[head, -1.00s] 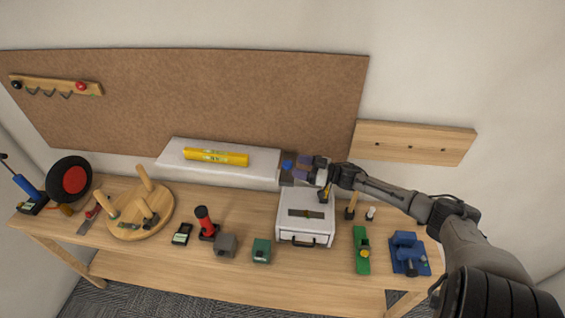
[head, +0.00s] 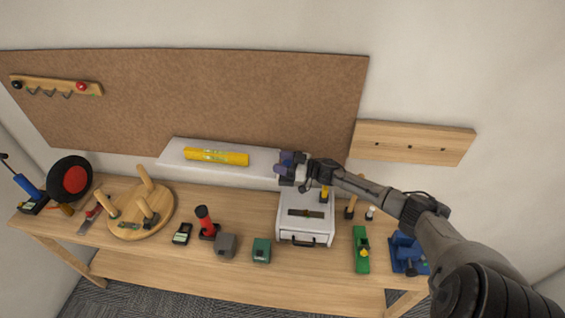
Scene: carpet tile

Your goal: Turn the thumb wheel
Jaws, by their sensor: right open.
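I cannot make out for certain which part is the thumb wheel at this size. A green block with a yellow part (head: 362,252) stands at the right of the workbench, and a blue vise-like device (head: 407,252) is to its right. My right gripper (head: 281,169) is open, with nothing seen between its fingers. It is above the back of the bench, by the right end of the white shelf and over the back left of the white drawer box (head: 306,228). My left gripper is out of view.
The white shelf (head: 172,158) holds a yellow tube (head: 216,157). A red-and-black tool (head: 206,222), a grey block (head: 225,245) and a green block (head: 261,250) stand on the wooden bench (head: 150,258). A round wooden board with pegs (head: 130,225) is at left.

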